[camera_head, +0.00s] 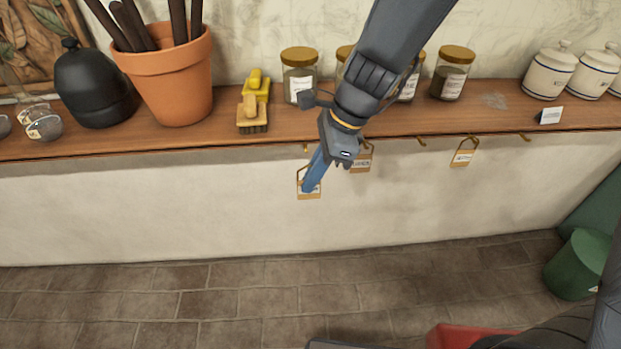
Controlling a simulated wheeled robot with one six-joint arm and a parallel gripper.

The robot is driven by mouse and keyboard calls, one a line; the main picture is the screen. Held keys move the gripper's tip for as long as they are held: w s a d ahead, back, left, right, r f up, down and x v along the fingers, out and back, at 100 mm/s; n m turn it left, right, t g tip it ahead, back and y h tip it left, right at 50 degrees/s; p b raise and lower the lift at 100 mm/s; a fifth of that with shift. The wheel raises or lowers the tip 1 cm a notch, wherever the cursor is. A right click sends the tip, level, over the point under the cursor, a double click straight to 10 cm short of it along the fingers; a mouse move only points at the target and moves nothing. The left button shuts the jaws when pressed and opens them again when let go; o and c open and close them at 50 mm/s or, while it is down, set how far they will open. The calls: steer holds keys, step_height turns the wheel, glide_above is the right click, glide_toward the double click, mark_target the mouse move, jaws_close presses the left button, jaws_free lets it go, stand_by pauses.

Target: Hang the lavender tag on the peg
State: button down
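A tan tag (301,194) with a white label and a thin loop is at the tips of my gripper (308,185), in front of the pale wall. The blue fingers look closed on it and cover part of its label, so I cannot read its name. A small brass peg (305,148) under the shelf edge is just above the tag's loop, and a gap shows between them. Another brass peg (421,142) farther right is bare. A second tag (361,163) hangs just right of my gripper, partly hidden by it, and a third tag (462,157) hangs farther right.
The wooden shelf (215,131) carries a terracotta pot (172,78), a black bottle (92,88), yellow brushes (252,114), lidded jars (452,75) and white canisters (549,73). A green bin (577,265) stands at right. The wall below the shelf is clear at left.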

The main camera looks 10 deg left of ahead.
steer(key=w, duration=0.2)
steer(key=w+b, duration=0.1)
steer(key=shift+w+a+f, duration=0.2)
steer(key=shift+w+a, duration=0.15)
steer(key=shift+a, duration=0.05)
steer(key=shift+w+a+p, duration=0.15)
steer(key=shift+w+p, duration=0.2)
steer(key=shift+w, duration=0.1)
